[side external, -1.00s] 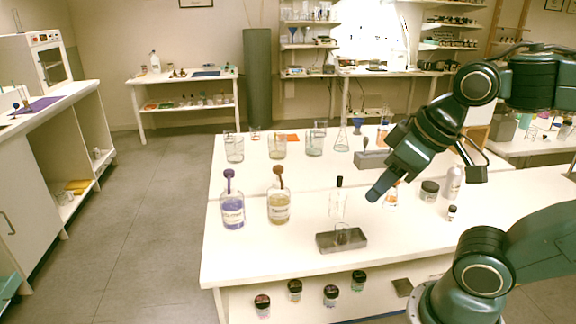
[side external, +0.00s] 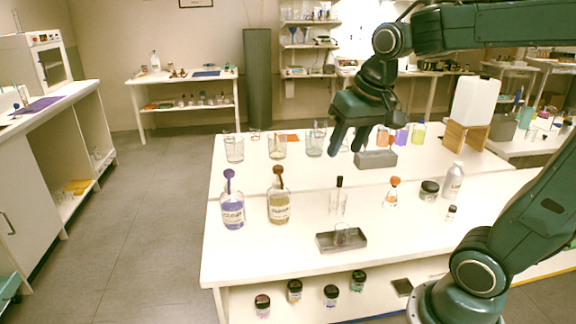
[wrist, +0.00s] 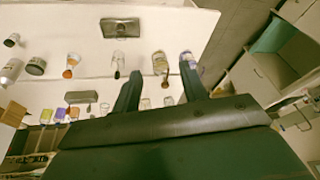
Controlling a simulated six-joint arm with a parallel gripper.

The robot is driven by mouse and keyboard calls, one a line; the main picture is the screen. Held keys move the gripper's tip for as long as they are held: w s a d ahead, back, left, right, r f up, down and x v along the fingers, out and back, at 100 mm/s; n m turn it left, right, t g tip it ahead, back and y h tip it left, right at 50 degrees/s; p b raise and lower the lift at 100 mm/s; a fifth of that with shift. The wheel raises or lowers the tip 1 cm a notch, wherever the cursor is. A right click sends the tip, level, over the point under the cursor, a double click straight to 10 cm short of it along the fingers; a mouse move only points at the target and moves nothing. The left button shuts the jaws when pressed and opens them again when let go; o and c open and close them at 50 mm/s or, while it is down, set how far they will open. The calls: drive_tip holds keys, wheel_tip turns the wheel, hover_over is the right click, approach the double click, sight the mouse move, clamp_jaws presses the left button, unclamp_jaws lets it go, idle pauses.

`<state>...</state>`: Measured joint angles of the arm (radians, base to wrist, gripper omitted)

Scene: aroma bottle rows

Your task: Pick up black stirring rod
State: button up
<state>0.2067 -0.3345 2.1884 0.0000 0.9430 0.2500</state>
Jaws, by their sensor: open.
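A thin black-topped piece (side external: 339,182) stands upright in a small clear glass vessel (side external: 338,204) near the middle of the bench. It is the closest match to the black stirring rod, but I cannot make out its full shape. It also shows small in the wrist view (wrist: 117,74), left of my fingers. My gripper (side external: 346,152) is open and empty, fingers pointing down. In the side view it appears above and behind the vessel, clear of it.
A purple bottle (side external: 232,210) and an amber bottle (side external: 279,207) stand to the left. A grey metal tray (side external: 325,244) lies in front. An orange-topped flask (side external: 391,196) and a dark-lidded jar (side external: 429,191) stand right. Glass beakers (side external: 277,149) line the back.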

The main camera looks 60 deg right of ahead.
drive_tip(key=w+d+f+m+g, duration=0.1)
drive_tip(key=w+d+f+m, duration=0.15)
drive_tip(key=w+d, duration=0.35)
drive_tip(key=m+g, duration=0.3)
drive_tip(key=m, duration=0.7)
hover_over(341, 177)
drive_tip(key=shift+y, duration=0.4)
wheel_tip(341, 177, down, 14)
drive_tip(key=shift+a+r, duration=0.1)
drive_tip(key=shift+a, duration=0.05)
wheel_tip(341, 177, down, 8)
drive_tip(key=shift+f, duration=0.35)
drive_tip(key=shift+w+f, duration=0.15)
drive_tip(key=shift+f, duration=2.45)
